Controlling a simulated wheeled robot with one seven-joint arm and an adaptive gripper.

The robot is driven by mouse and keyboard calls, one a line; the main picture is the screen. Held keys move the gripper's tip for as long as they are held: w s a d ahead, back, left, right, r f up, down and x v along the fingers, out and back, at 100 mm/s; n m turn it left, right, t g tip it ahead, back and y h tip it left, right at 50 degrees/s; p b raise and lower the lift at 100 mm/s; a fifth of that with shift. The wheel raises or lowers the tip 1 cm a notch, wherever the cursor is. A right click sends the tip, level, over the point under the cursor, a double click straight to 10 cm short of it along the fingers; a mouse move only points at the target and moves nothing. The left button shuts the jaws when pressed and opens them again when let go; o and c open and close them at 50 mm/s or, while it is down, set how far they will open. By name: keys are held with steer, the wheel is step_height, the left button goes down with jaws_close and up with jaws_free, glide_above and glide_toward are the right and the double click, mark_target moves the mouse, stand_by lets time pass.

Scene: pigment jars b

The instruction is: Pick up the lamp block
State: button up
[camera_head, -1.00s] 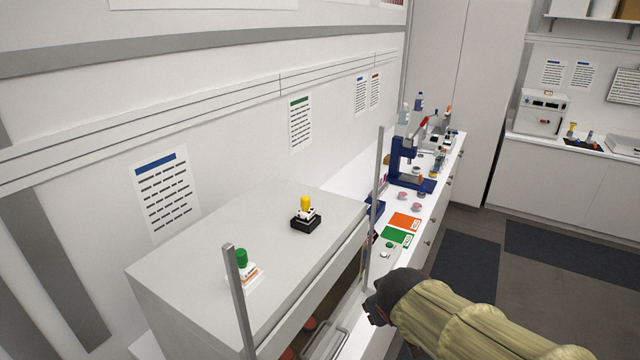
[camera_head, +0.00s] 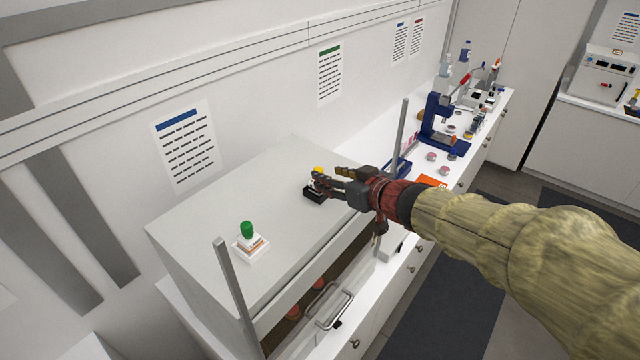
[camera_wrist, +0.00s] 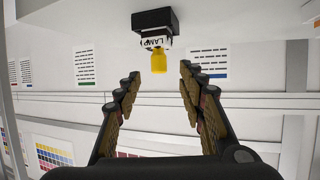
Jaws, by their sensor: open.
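The lamp block is a white block marked LAMP with a yellow knob on a black base (camera_head: 314,194). It stands on top of the grey cabinet (camera_head: 215,205). In the wrist view, which looks upside down, the lamp block (camera_wrist: 154,41) is at the top, its yellow knob pointing down between the finger lines. My gripper (camera_head: 328,178) is open and at the lamp block in the head view, covering part of it. In the wrist view my gripper's fingers (camera_wrist: 158,80) are spread to either side, with the knob just beyond the tips. I cannot tell whether they touch it.
A similar white block with a green knob (camera_head: 248,243) stands on the cabinet to the left. Upright metal posts (camera_head: 238,295) rise along the cabinet's front. An open front with a handle (camera_head: 330,306) is below. A blue press (camera_head: 440,125) stands on the counter beyond.

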mark_target(318, 168)
steer(key=x, duration=0.7)
steer(key=shift+w+d+r+b, duration=0.1)
steer(key=shift+b, duration=0.2)
steer(key=shift+r, duration=0.1)
steer(key=shift+c, duration=0.2)
steer(key=shift+c, duration=0.5)
jaws_close()
